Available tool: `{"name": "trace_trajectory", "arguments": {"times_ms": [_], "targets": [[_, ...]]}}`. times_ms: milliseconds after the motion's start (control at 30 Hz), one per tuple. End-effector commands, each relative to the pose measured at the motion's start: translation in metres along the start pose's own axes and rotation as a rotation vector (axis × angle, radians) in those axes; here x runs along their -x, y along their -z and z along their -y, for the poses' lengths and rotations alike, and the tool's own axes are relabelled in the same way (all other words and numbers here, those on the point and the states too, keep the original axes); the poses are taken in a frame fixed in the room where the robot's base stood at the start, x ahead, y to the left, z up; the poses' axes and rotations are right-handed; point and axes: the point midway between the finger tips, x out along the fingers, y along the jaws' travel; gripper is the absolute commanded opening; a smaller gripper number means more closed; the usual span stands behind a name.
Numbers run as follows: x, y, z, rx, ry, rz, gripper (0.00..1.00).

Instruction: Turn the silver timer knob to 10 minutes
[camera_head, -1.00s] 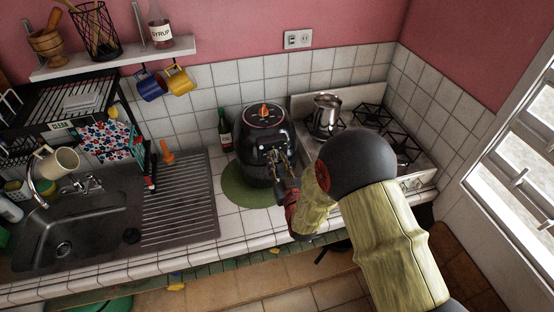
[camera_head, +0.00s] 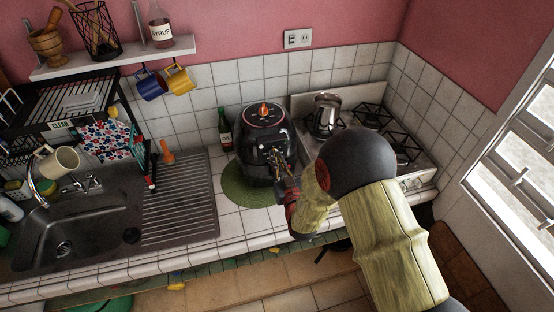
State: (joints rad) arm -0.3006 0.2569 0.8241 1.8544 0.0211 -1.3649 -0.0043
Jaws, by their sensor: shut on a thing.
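A black air fryer (camera_head: 258,132) stands on a round green mat (camera_head: 240,190) on the white tiled counter. It has an orange knob (camera_head: 263,108) on top. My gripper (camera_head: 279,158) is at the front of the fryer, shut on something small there. The silver timer knob cannot be made out clearly; the fingers cover that part of the front. The knob's setting and any minute marks cannot be read.
A stove with a silver moka pot (camera_head: 325,115) is right of the fryer. A green bottle (camera_head: 225,128) stands behind it on the left. The sink (camera_head: 75,235) and drainboard (camera_head: 180,200) are further left. Mugs (camera_head: 178,80) hang under the shelf.

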Motion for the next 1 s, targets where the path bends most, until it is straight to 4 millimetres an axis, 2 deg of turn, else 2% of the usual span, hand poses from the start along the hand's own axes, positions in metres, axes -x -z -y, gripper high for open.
{"name": "trace_trajectory", "arguments": {"times_ms": [267,467,1000], "targets": [[0.0,-0.0008,-0.0002,-0.019,0.0,-0.001,0.0],[-0.0003,-0.0024,-0.0013,-0.099,0.0,-0.002,0.0],[-0.0002,-0.0063,-0.0072,-0.573,0.001,-0.003,0.0]]}}
